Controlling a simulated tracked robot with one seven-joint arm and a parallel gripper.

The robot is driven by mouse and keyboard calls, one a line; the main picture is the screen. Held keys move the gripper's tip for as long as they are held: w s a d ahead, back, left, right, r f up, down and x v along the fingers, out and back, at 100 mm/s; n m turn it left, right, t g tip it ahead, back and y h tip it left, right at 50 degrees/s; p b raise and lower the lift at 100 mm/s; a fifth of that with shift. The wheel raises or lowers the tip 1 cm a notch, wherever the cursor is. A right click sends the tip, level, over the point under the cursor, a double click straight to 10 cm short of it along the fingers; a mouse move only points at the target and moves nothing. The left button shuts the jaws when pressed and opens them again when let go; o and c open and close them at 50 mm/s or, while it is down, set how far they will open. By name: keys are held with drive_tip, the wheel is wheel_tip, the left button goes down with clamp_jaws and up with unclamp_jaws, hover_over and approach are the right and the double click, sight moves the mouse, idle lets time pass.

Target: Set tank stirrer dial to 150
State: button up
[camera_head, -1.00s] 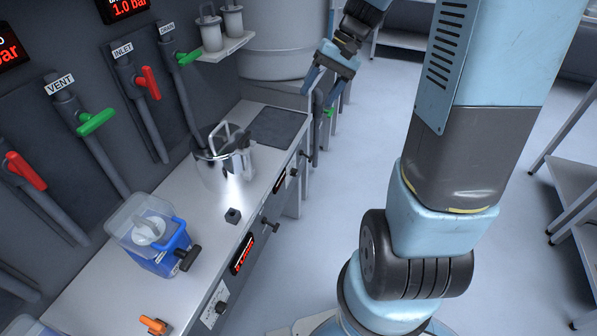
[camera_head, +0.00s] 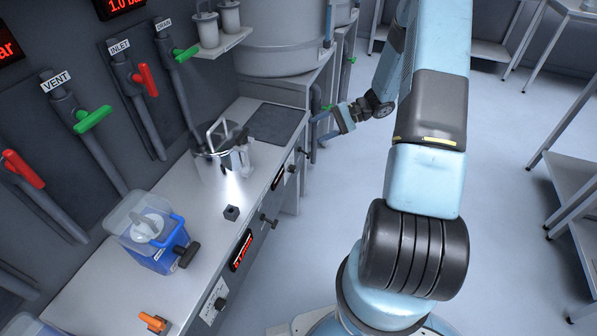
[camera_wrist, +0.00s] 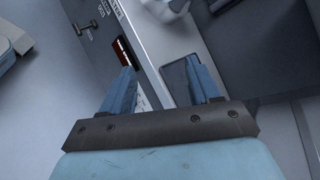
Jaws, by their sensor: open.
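My gripper (camera_head: 321,125) is open and empty beside the front of the bench, near its far end, with its fingers toward the bench. In the wrist view its two blue fingers (camera_wrist: 160,68) are spread apart, with the bench edge beyond them. Several black knobs sit on the bench front, including a near knob (camera_head: 221,304), a middle knob (camera_head: 268,221) and a far knob (camera_head: 293,171). I cannot read which is the tank stirrer dial. A black knob (camera_wrist: 86,28) beside small labels shows in the wrist view, apart from the fingers. Its setting is unreadable.
A steel vessel (camera_head: 210,168) and a blue container (camera_head: 160,250) stand on the bench. A red near display (camera_head: 241,251) and a far display (camera_head: 278,179) are on its front. A large tank (camera_head: 285,45) stands behind. The floor (camera_head: 325,210) before the bench is clear.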

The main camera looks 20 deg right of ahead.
drive_tip(key=w+d+f+m+t+y, duration=0.1)
drive_tip(key=d+f+m+t+y, duration=0.2)
drive_tip(key=f, duration=1)
drive_tip(key=m+t+h, duration=0.2)
drive_tip(key=m+t, duration=0.4)
drive_tip(key=t, duration=0.1)
approach(295, 170)
drive_tip(key=x, duration=0.9)
drive_tip(key=shift+w+d+f, duration=0.2)
drive_tip(key=shift+w+f, duration=0.05)
drive_tip(key=shift+f, duration=0.1)
drive_tip(key=c, duration=1)
